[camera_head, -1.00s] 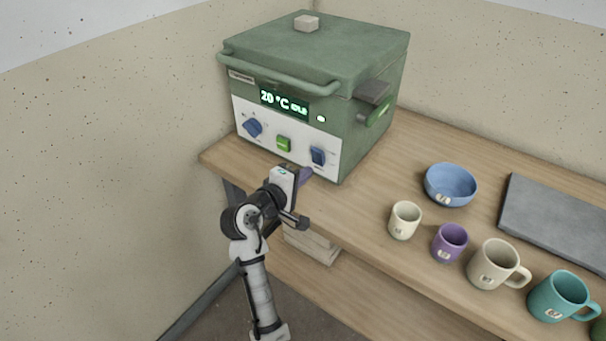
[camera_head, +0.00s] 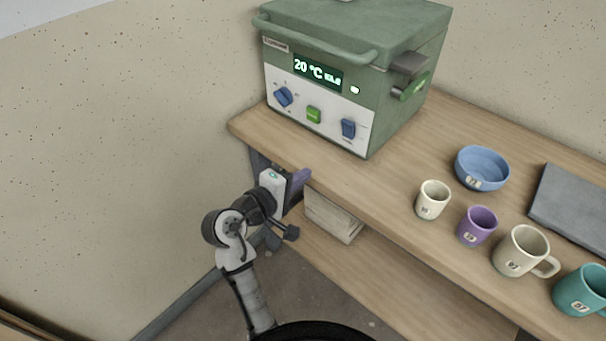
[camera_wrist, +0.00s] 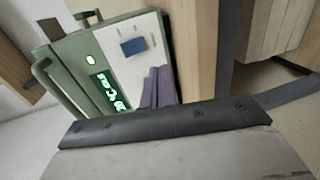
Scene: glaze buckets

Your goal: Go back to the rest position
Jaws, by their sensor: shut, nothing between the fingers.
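My gripper (camera_head: 302,178) is at the front edge of the wooden bench, left of the middle, with its purple fingers pointing toward the bench. The fingers (camera_wrist: 158,88) also show in the wrist view, close together with nothing between them. My arm reaches up from the bottom of the head view. The green kiln (camera_head: 345,75) stands on the bench behind and above the gripper, lid down. Its display reads 20 °C. The kiln also shows tilted in the wrist view (camera_wrist: 75,75), beyond the fingers.
On the bench (camera_head: 390,190), right of the gripper, stand a cream cup (camera_head: 432,201), a purple cup (camera_head: 477,227), a beige mug (camera_head: 520,252), a teal mug (camera_head: 580,292), a blue bowl (camera_head: 482,169) and a grey slab (camera_head: 575,205). A pale block (camera_head: 332,217) sits under the benchtop.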

